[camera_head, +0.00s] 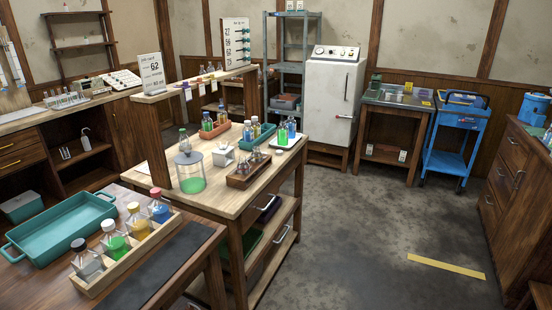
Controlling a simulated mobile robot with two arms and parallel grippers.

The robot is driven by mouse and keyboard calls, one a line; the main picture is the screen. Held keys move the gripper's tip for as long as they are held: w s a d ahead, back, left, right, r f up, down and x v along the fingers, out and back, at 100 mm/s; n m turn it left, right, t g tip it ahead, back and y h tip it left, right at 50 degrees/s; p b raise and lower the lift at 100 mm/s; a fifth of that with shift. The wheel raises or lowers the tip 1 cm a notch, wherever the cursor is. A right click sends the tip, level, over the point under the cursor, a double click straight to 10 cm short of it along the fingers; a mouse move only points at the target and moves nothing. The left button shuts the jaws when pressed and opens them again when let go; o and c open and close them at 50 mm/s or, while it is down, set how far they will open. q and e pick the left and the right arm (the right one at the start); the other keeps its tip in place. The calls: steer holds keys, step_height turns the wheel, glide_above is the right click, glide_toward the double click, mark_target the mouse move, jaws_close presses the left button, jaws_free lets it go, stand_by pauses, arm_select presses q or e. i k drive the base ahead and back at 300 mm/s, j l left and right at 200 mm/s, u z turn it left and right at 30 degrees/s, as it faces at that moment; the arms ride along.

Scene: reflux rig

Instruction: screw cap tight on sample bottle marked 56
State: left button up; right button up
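Several capped bottles stand in a wooden rack (112,277) on the near-left table. From near to far they are a bottle with grey contents (87,262), a green bottle (116,241), a yellow bottle (139,224) and a blue bottle (159,209). The grey one has a dark cap, the green and yellow ones have pale caps, and the blue one has a red cap. No number 56 can be read on any bottle, and I cannot tell whether any cap is loose. Neither of my grippers is in view.
A teal tray (65,235) lies left of the rack and a dark mat (160,268) right of it. The central bench (225,202) carries a glass jar (190,170), small bottles and racks. The floor (370,225) on the right is open.

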mark_target(283, 133)
steer(key=i+l, duration=0.1)
steer(key=l, duration=0.2)
steer(key=i+l+u, duration=0.15)
steer(key=l, duration=0.15)
steer(key=u, duration=0.4)
steer(key=i+l+u, duration=0.85)
steer(key=l, duration=0.4)
steer(key=i+l, duration=0.2)
steer(key=l, duration=0.15)
steer(key=i+l, duration=0.2)
steer(key=l, duration=0.2)
steer(key=i+l, duration=0.2)
steer(key=l, duration=0.15)
steer(key=i+l, duration=0.2)
steer(key=l, duration=0.15)
steer(key=i+l+u, duration=0.1)
steer(key=l, duration=0.3)
steer(key=i, duration=0.05)
